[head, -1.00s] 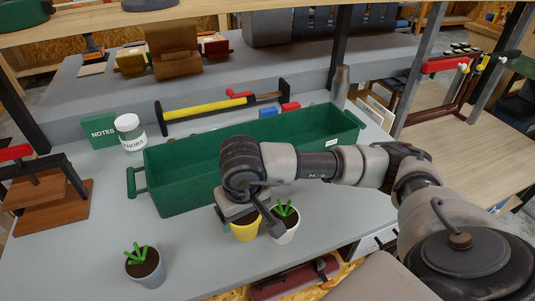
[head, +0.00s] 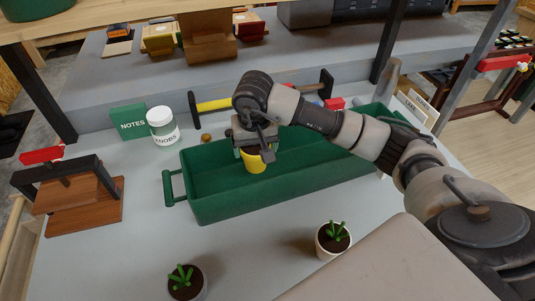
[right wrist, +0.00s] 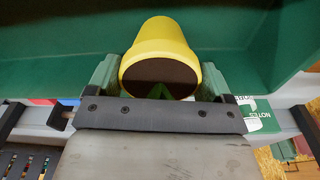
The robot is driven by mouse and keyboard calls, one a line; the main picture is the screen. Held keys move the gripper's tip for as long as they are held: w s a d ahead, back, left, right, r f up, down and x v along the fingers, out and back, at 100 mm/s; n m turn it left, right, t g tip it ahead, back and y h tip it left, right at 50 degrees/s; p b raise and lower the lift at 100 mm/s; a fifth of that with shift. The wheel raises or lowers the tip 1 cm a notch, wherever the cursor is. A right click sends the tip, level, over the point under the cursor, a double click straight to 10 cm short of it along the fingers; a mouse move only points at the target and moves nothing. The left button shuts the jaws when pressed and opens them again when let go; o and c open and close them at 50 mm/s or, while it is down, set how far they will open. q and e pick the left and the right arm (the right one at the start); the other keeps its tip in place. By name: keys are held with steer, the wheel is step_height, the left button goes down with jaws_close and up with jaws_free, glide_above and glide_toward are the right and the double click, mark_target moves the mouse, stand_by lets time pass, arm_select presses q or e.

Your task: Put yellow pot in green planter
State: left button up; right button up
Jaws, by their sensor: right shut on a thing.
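The yellow pot (head: 256,163) is held by my right gripper (head: 257,147) over the green planter (head: 198,202), inside its outline in the head view. The right wrist view shows the yellow pot (right wrist: 160,45) between the two fingers, with dark soil and a bit of green at its mouth. The planter's green wall (right wrist: 60,50) lies behind it there. Whether the pot touches the planter's floor I cannot tell. The planter is a long open box with a handle at its left end. My left gripper is not in view.
A white pot with a plant (head: 332,240) and a grey pot with a plant (head: 185,283) stand in front of the planter. A KNOBS jar (head: 162,127) and a green NOTES box (head: 129,123) stand behind its left end. A wooden clamp stand (head: 80,200) is at left.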

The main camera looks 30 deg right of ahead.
step_height(320, 180, down, 2)
steer(key=shift+s+f, duration=0.1)
steer(key=shift+s, duration=0.05)
steer(key=shift+f, duration=0.3)
step_height(320, 180, down, 4)
steer(key=shift+r+p, duration=0.25)
steer(key=shift+p, duration=0.15)
steer(key=shift+w+f, duration=0.15)
steer(key=shift+w, duration=0.05)
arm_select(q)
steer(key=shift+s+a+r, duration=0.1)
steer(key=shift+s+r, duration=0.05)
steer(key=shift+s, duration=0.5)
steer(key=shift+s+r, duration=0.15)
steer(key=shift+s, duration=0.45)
arm_select(e)
steer(key=o, duration=0.9)
steer(key=shift+r, duration=0.3)
arm_select(q)
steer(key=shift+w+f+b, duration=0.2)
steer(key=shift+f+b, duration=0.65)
steer(key=shift+b, duration=0.15)
arm_select(e)
steer(key=r, duration=0.4)
steer(key=s+r, duration=0.1)
steer(key=r, duration=0.6)
steer(key=shift+s+a+r, duration=0.25)
steer(key=shift+a+r, duration=0.05)
steer(key=shift+r, duration=0.05)
